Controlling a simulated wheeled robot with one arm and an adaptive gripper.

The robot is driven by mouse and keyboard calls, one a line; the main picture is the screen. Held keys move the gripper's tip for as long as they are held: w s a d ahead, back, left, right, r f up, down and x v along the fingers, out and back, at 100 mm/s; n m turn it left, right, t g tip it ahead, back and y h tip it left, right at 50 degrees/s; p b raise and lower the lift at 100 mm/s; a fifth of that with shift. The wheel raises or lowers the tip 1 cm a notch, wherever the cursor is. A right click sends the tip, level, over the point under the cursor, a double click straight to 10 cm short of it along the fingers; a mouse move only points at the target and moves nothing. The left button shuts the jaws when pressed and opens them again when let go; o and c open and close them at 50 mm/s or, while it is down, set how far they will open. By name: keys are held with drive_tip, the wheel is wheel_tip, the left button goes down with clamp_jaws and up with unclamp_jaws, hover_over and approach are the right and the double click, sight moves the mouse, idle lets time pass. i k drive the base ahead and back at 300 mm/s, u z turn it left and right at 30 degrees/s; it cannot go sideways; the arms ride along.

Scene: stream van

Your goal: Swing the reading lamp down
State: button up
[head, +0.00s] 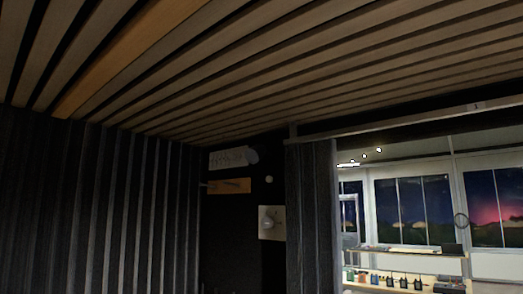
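I cannot pick out the reading lamp with certainty in the head view. On the dark far wall there is a pale square plate (271,233) with a rounded light-coloured fitting on it; I cannot tell whether this is a lamp. Higher up, a grey rounded piece (252,156) sits at the right end of a pale patterned panel (227,158). My gripper is not in view.
A wooden board (232,186) with pegs is on the far wall. The slatted ceiling (300,60) fills the top. A curtain-like panel (311,215) borders a bright opening at right. Beyond are windows, a shelf (415,250) and several small devices (390,281).

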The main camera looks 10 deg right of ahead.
sight(253, 155)
drive_tip(key=z, duration=0.25)
drive_tip(key=k, duration=0.25)
drive_tip(key=u, duration=1.2)
drive_tip(key=i, duration=0.65)
drive_tip(key=u, duration=0.15)
